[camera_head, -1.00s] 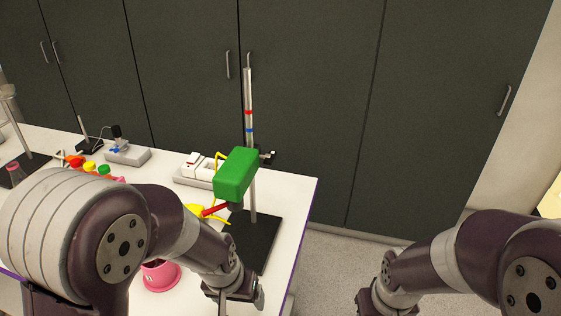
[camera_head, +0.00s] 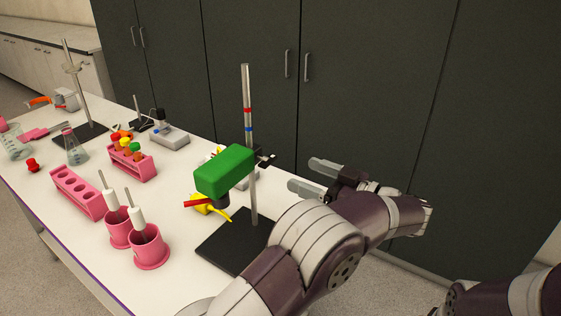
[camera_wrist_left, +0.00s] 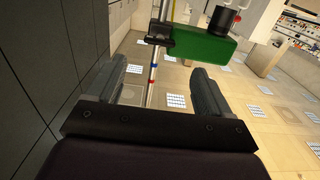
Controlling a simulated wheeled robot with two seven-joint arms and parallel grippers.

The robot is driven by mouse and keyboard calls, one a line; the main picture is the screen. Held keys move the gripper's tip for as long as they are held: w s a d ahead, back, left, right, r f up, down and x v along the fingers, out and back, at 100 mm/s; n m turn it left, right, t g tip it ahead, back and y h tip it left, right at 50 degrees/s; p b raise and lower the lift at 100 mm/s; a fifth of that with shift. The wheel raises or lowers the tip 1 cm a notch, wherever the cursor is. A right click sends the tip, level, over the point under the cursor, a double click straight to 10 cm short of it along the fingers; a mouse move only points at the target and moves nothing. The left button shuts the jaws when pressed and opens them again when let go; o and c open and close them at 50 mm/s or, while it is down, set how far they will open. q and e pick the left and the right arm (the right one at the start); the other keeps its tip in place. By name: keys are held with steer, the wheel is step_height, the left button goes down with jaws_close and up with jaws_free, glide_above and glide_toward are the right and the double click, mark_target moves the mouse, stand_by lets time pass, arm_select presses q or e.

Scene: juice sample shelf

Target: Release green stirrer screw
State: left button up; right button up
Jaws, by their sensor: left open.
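The green stirrer (camera_head: 225,172) is a green block mounted on an upright metal rod (camera_head: 247,95) with red and blue bands. A small dark clamp with a screw (camera_head: 266,159) sticks out to the right of the rod at the block's height. My left gripper (camera_head: 305,176) is open and empty, to the right of the clamp and apart from it. In the left wrist view, the open fingers (camera_wrist_left: 155,75) frame the rod, with the black clamp (camera_wrist_left: 158,33) and green block (camera_wrist_left: 200,45) beyond the fingertips. My right gripper is out of view.
The stand's black base (camera_head: 225,243) is on the white table (camera_head: 185,280). Pink cups (camera_head: 150,262) and a pink tube rack (camera_head: 80,195) are to the left. Dark cabinets (camera_head: 350,80) rise behind my left gripper.

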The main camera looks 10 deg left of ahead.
mark_target(272, 162)
arm_select(q)
steer(key=p+x, duration=0.1)
steer(key=x, duration=0.7)
steer(key=shift+w+a, duration=0.1)
steer(key=shift+a, duration=0.15)
steer(key=shift+f, duration=0.1)
steer(key=c, duration=1)
